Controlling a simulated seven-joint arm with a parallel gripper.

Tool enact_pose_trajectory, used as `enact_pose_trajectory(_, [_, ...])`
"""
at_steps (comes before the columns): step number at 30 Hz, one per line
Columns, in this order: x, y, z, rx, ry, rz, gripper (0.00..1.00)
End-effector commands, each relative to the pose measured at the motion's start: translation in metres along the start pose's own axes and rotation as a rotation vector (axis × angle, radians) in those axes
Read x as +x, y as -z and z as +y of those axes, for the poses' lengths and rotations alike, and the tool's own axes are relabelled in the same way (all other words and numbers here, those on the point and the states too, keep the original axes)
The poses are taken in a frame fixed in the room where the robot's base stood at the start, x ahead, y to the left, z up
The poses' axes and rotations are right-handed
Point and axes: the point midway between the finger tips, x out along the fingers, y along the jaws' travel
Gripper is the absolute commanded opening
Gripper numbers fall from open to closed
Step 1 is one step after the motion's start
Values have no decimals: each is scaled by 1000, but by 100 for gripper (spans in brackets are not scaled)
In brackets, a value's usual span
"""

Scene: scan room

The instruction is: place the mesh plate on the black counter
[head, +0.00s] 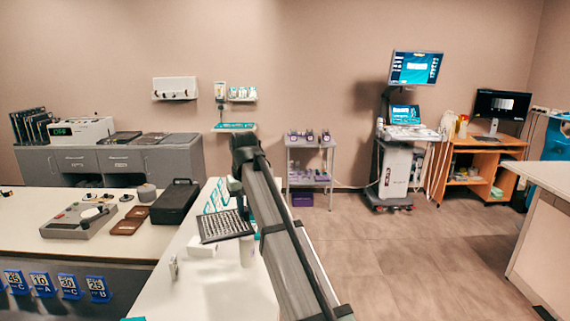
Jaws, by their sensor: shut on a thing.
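The mesh plate (222,226) is a dark gridded panel above the white counter in the middle of the head view. My gripper (239,204) points down at the plate's right edge and is shut on it. The fingertips are small and partly hidden, and I cannot tell whether the plate touches what is below it. A black surface (135,284) at the lower left, beside the white counter, looks like the black counter. Blue numbered markers stand along it.
The white counter (200,290) carries a small white cylinder (247,251) and a white block (207,249) near the plate. A pale bench (60,240) at left holds a control box (78,219) and a black case (175,202). Open floor lies to the right.

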Motion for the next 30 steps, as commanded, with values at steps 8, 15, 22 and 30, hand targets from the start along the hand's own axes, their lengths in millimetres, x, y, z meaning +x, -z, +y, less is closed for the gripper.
enact_pose_trajectory(8, [5, 34, 106, 147, -17, 0, 0])
enact_pose_trajectory(15, [8, 44, 176, 239, -29, 0, 0])
enact_pose_trajectory(22, [38, 20, 217, 288, -34, -2, 0])
enact_pose_trajectory(30, [100, -48, 227, 303, -36, -2, 0])
